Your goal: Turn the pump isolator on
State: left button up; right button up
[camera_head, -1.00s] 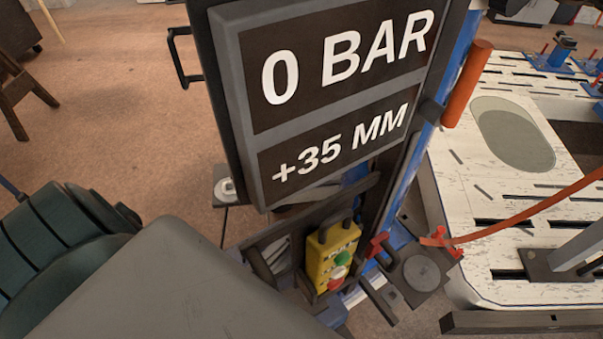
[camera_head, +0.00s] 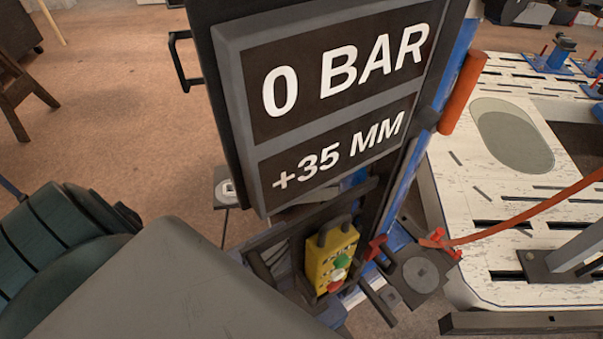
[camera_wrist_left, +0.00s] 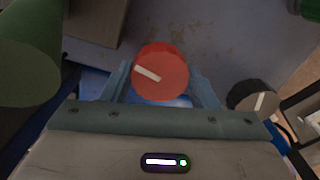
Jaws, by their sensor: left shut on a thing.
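A round red knob (camera_wrist_left: 161,72) with a white pointer line shows in the left wrist view; I take it to be the pump isolator. Its white line runs from upper left to lower right. My left gripper (camera_wrist_left: 160,88) is shut on the red knob, one finger on each side of it. The head view does not show the red knob or my left gripper's fingers. The display panel (camera_head: 236,130) reads 0 BAR and +35 MM. My right gripper is not in view.
A black knob (camera_wrist_left: 253,97) with a white line is right of the red knob, and a green cylinder (camera_wrist_left: 28,50) stands at the left. A yellow button box (camera_head: 327,256) hangs below the display. A slotted white table (camera_head: 470,200) with an orange hose (camera_head: 530,216) is at the right.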

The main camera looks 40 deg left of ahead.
pick_arm(q)
jog(key=shift+m+p, duration=0.6)
jog(key=shift+m, duration=1.1)
jog(key=o, duration=1)
notch_tip(320, 180, up, 11)
jog(key=b, duration=0.1)
jog(key=shift+f, duration=0.15)
